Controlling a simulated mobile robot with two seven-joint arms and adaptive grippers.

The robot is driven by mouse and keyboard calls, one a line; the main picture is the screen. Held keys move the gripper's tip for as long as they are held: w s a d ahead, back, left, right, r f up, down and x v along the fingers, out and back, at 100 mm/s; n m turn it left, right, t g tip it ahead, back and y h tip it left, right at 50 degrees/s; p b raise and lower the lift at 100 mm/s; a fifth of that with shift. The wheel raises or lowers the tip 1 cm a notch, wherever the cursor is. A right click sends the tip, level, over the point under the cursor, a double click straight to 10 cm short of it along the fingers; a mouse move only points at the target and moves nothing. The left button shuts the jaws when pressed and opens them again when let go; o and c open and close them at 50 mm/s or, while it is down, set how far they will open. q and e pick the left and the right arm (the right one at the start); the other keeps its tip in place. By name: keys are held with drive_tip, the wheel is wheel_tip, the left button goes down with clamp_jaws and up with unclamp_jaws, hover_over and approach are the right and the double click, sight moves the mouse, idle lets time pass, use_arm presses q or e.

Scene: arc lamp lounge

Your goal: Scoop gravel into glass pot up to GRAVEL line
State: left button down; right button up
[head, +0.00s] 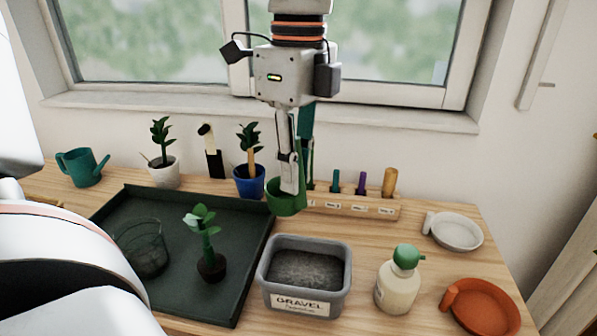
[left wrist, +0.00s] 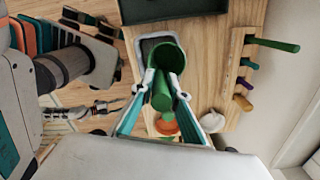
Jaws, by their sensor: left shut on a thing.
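My left gripper (head: 289,188) is shut on a green scoop (head: 284,205) and holds it above the table, behind the gravel bin. In the left wrist view the scoop (left wrist: 168,62) sits between the two fingertips (left wrist: 163,88). The grey bin (head: 347,281), labelled GRAVEL, stands at the front middle with dark gravel (head: 305,268) inside. The glass pot (head: 140,250) stands on the left part of the dark tray; its GRAVEL line and contents cannot be made out.
The dark tray (head: 245,275) also holds a small green plant (head: 209,245). A green-capped bottle (head: 398,285), an orange dish (head: 485,308) and a white dish (head: 457,232) are right of the bin. Potted plants, a watering can (head: 82,167) and a wooden rack (head: 365,208) line the back.

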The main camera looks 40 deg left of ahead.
drive_tip(key=shift+r, duration=0.15)
use_arm(q)
drive_tip(key=shift+r, duration=0.3)
drive_tip(key=shift+r+p, duration=0.35)
drive_tip(key=shift+r, duration=1.35)
use_arm(e)
drive_tip(key=shift+w+a+r, duration=0.1)
drive_tip(key=shift+w+r, duration=0.35)
drive_tip(key=shift+r, duration=0.3)
use_arm(q)
drive_tip(key=shift+s+a, duration=0.1)
drive_tip(key=shift+a, duration=0.05)
use_arm(e)
drive_tip(key=shift+a+f, duration=0.1)
drive_tip(key=shift+f, duration=0.05)
